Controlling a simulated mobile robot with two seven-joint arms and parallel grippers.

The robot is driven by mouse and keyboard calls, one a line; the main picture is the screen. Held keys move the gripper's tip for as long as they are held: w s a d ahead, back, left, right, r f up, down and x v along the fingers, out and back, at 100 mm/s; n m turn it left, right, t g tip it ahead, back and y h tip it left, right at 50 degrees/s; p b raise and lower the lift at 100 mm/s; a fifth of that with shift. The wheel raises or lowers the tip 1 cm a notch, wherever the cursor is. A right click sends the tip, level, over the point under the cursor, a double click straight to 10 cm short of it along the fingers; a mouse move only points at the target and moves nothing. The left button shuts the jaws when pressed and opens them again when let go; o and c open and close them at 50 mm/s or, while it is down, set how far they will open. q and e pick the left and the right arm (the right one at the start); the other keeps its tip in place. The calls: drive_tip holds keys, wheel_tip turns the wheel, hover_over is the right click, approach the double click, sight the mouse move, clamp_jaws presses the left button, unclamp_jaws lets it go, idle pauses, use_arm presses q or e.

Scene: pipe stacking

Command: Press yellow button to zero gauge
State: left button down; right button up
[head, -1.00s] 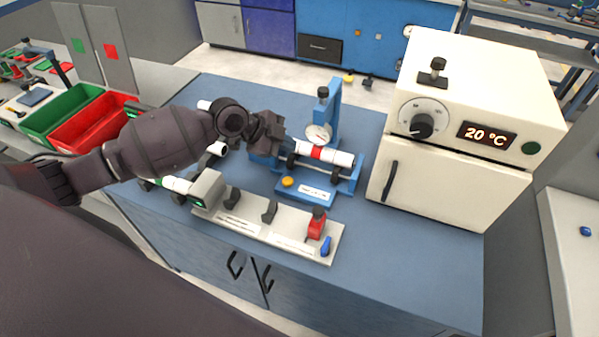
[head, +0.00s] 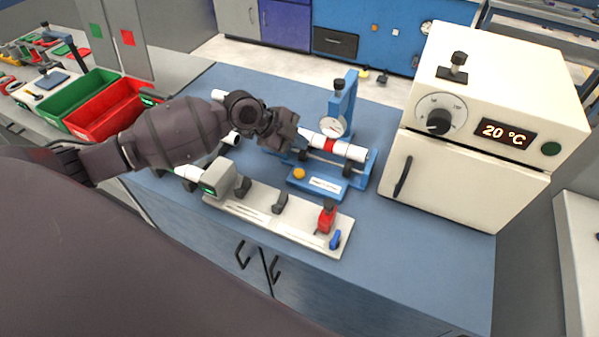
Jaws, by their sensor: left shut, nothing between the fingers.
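The yellow button (head: 299,173) sits on the front left of a blue gauge stand (head: 349,96), beside a white label. The round white dial gauge (head: 334,126) hangs on the stand's upright; its reading is too small to tell. A white pipe with a red band (head: 356,152) lies across the stand under the gauge. My left gripper (head: 296,143) is shut and empty, behind and above the button, by the pipe's left end. It looks apart from the button, and its fingertips are hard to make out. My right gripper is not in view.
A pale fixture board (head: 262,220) with dark holders and a red clamp (head: 326,216) lies in front. A cream oven (head: 455,180) reading 20 °C stands to the right. Green (head: 50,118) and red (head: 75,127) bins are at left. Blue tabletop is clear at front right.

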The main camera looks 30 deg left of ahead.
sight(299, 173)
use_arm(q)
wheel_tip(299, 173, down, 7)
drive_tip(key=b, duration=0.4)
drive_tip(key=shift+f, duration=0.4)
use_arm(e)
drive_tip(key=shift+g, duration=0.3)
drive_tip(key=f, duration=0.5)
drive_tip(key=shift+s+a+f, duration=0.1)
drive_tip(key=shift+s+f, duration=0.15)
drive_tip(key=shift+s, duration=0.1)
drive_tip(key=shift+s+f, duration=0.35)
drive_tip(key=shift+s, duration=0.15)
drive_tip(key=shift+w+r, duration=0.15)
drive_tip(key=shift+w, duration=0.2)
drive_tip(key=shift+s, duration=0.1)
use_arm(q)
drive_tip(key=shift+f+b, duration=0.4)
drive_tip(key=shift+b, duration=0.05)
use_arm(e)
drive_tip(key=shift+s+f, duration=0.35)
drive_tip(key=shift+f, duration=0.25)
